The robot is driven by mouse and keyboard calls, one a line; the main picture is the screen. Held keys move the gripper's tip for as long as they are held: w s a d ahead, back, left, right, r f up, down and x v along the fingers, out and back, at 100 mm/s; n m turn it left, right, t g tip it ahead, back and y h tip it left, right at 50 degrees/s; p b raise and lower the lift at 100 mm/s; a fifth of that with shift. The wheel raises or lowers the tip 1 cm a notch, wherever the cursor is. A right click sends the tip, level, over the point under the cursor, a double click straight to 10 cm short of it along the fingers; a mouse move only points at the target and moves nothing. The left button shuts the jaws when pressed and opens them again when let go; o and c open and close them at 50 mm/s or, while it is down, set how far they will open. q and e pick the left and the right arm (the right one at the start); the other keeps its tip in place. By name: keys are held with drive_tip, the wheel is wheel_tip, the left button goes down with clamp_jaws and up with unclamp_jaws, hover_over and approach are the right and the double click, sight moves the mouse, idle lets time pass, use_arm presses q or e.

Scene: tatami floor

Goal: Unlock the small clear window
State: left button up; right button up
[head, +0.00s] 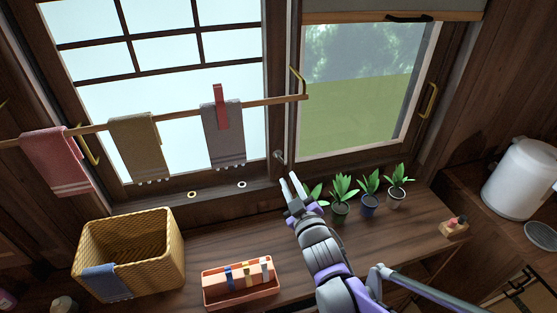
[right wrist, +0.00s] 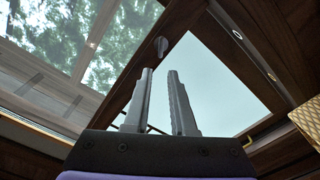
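The small clear window (head: 365,85), with grass and trees behind it, is at the upper right of the head view. Its pane also shows at upper left in the right wrist view (right wrist: 60,40). A small grey latch knob (head: 279,156) sits low on the dark frame between the two windows. It also shows in the right wrist view (right wrist: 161,46), just beyond my fingertips. My right gripper (head: 288,177) is below the knob, pointing up at it. Its fingers (right wrist: 160,71) are apart with nothing between them. My left gripper is not in view.
A rod (head: 180,118) with several towels crosses the pale large window (head: 70,85). Potted plants (head: 369,203) stand on the wooden counter (head: 215,245) just right of my gripper. A wicker basket (head: 150,255) and a pink box (head: 240,290) are at left. A white canister (head: 520,178) is at right.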

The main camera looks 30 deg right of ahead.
sight(279, 158)
drive_tip(key=x, duration=1)
clamp_jaws()
